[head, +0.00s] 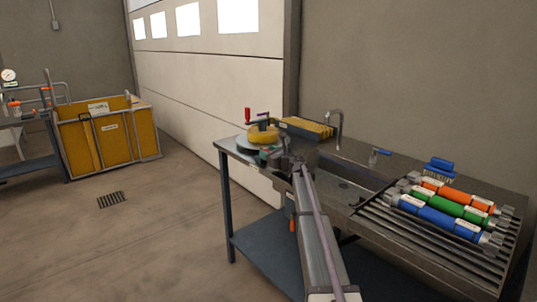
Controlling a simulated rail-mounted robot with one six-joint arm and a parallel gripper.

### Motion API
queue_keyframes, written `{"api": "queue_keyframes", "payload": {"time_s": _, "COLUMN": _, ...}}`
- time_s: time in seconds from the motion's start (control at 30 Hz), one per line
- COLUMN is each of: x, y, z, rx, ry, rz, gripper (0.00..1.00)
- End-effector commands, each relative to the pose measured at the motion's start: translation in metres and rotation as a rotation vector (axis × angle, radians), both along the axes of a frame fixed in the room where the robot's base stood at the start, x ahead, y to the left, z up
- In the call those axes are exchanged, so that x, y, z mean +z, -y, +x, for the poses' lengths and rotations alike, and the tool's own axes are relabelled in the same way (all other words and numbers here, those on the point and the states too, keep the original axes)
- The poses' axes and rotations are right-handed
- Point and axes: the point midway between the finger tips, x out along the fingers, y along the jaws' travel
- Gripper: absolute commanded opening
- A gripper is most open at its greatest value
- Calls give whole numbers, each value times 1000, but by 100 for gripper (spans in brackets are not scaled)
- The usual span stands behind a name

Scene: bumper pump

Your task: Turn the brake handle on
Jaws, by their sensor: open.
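A yellow round device (263,135) sits on a grey disc at the left end of the workbench. A red upright handle (247,115) stands at its left, and a small crank with a purple-red grip (263,114) rises above it. I cannot tell which of these is the brake handle. My arm reaches from the bottom of the head view to the bench's left end. My gripper (273,154) is open, just in front of the yellow device. The fingers are small and partly merge with the parts behind, so contact cannot be told.
The workbench (350,160) has a sink with a tap (339,122). Orange (457,193), green (450,208) and blue (438,217) cylinders lie on its ribbed right part.

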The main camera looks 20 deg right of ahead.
Motion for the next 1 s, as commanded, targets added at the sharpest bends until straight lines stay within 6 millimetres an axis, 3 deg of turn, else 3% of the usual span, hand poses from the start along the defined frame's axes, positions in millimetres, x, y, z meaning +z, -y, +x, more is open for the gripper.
{"api": "queue_keyframes", "payload": {"time_s": 0.13, "x": 0, "y": 0, "z": -1, "rx": 0, "ry": 0, "rz": 0, "gripper": 43}}
{"api": "queue_keyframes", "payload": {"time_s": 0.6, "x": 0, "y": 0, "z": -1, "rx": 0, "ry": 0, "rz": 0, "gripper": 0}}
{"api": "queue_keyframes", "payload": {"time_s": 1.0, "x": 0, "y": 3, "z": -2, "rx": -9, "ry": 0, "rz": 0, "gripper": 0}}
